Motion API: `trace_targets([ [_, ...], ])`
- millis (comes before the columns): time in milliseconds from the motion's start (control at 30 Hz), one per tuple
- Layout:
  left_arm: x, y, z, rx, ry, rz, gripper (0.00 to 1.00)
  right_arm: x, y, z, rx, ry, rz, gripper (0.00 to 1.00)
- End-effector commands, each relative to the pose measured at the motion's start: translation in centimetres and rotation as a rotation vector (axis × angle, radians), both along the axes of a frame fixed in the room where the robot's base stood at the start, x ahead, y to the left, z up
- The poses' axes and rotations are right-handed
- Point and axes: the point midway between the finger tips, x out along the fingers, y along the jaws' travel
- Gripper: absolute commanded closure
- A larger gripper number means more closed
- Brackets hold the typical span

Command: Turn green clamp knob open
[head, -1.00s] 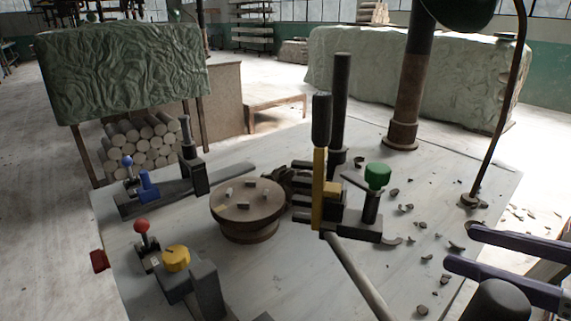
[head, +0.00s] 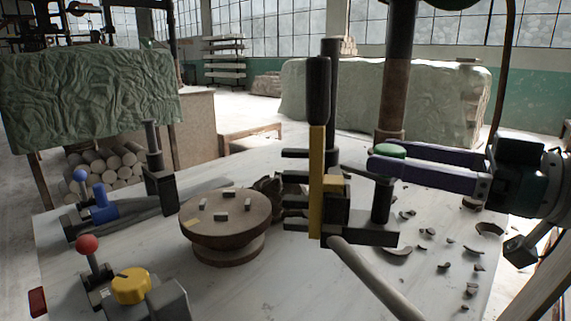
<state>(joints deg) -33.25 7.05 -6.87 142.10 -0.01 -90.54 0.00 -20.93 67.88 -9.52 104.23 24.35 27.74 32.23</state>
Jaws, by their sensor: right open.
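The green clamp knob (head: 391,149) sits on top of a dark post on the clamp, right of the tall yellow bar (head: 317,185). My right gripper (head: 387,157) comes in from the right with its two long purple fingers level with the knob. The fingers are spread, one on the near side and one on the far side of the knob. The near finger hides the knob's lower part, so I cannot tell whether either finger touches it. My left gripper is not in view.
A round wooden turntable (head: 226,216) with small blocks stands left of the clamp. A red-ball lever (head: 87,244), yellow knob (head: 131,286) and blue clamp (head: 100,205) are at left. Clay trimmings (head: 397,251) lie at right. A thick dark column (head: 395,80) rises behind.

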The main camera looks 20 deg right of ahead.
Motion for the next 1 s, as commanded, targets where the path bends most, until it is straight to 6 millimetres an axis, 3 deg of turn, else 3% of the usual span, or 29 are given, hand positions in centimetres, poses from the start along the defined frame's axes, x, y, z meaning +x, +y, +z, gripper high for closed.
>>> trace_targets([
  [200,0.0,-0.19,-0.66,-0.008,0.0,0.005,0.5,1.05,0.73,0.0,0.0,-0.001,0.0,0.29],
  [533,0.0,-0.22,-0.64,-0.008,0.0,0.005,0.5,1.16,0.82,0.06,-0.001,-0.001,0.0,0.3],
  [1000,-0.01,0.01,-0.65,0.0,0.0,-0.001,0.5,1.15,0.82,0.05,-0.001,-0.001,0.001,0.83],
])
